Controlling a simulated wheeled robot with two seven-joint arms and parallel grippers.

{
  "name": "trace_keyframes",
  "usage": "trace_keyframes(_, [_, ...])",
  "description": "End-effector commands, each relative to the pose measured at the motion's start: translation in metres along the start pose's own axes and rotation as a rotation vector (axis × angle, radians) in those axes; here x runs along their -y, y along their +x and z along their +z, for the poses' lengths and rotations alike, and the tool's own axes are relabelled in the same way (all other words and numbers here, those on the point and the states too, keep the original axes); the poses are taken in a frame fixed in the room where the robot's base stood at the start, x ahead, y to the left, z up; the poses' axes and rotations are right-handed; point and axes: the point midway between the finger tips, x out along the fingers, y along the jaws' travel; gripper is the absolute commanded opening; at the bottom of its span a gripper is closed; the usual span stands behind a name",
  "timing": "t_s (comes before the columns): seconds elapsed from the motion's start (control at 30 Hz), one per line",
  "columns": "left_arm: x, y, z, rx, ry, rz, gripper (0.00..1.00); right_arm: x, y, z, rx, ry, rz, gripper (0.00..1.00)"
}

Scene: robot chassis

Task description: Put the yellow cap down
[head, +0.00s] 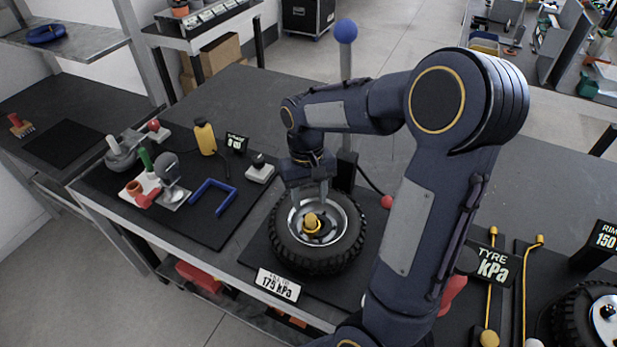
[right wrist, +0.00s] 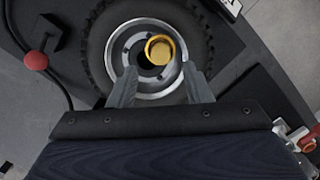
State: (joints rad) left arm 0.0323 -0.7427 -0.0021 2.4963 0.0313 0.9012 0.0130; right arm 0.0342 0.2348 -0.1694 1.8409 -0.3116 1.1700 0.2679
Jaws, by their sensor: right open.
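The yellow cap (head: 311,222) sits in the middle of the wheel, over the dark hub area. In the right wrist view the cap (right wrist: 160,50) is round, a little off the centre of the rim, just beyond my fingertips. The tyre (head: 283,253) lies flat on the bench around a silver rim (right wrist: 122,41). My right gripper (head: 311,201) reaches down over the wheel. It is open, and its fingers (right wrist: 158,70) stand apart on either side, with nothing between them. Whether the cap is seated or only resting there I cannot tell. My left gripper is not in view.
A "175 kPa" sign (head: 278,285) stands at the front of the tyre. A post with a blue ball (head: 346,31) rises behind it.

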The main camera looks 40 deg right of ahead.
Motion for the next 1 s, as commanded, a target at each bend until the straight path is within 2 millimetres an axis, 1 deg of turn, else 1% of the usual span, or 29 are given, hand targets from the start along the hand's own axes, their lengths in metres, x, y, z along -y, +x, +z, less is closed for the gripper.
trace_keyframes(0.03, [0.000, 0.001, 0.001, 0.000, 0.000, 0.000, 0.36, 0.001, -0.012, -0.002, -0.007, -0.001, -0.002, 0.45])
trace_keyframes(0.1, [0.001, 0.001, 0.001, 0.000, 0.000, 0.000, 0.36, 0.001, -0.027, -0.001, -0.006, -0.001, -0.002, 0.45])
trace_keyframes(0.2, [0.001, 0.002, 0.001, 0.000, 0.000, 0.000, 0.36, 0.001, -0.044, -0.001, -0.003, 0.000, -0.002, 0.45])
trace_keyframes(0.37, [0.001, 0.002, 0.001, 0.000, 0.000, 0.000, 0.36, 0.000, -0.061, 0.000, -0.001, 0.000, -0.001, 0.45])
trace_keyframes(0.47, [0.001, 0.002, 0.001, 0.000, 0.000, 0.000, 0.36, 0.001, -0.067, 0.006, -0.014, -0.006, -0.017, 0.45])
trace_keyframes(0.57, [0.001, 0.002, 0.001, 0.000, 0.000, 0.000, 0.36, 0.004, -0.073, 0.026, -0.063, -0.030, -0.074, 0.45])
trace_keyframes(0.67, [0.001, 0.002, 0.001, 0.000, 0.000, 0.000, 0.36, 0.012, -0.076, 0.060, -0.152, -0.067, -0.164, 0.45])
trace_keyframes(0.7, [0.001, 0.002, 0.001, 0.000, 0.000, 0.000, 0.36, 0.017, -0.075, 0.075, -0.194, -0.085, -0.202, 0.45])
trace_keyframes(0.8, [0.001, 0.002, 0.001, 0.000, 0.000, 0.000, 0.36, 0.029, -0.070, 0.111, -0.305, -0.125, -0.288, 0.45])
trace_keyframes(0.9, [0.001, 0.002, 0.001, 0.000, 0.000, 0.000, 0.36, 0.041, -0.061, 0.141, -0.406, -0.155, -0.352, 0.45])
trace_keyframes(1.0, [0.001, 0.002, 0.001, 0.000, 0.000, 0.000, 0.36, 0.050, -0.050, 0.160, -0.484, -0.172, -0.394, 0.45])
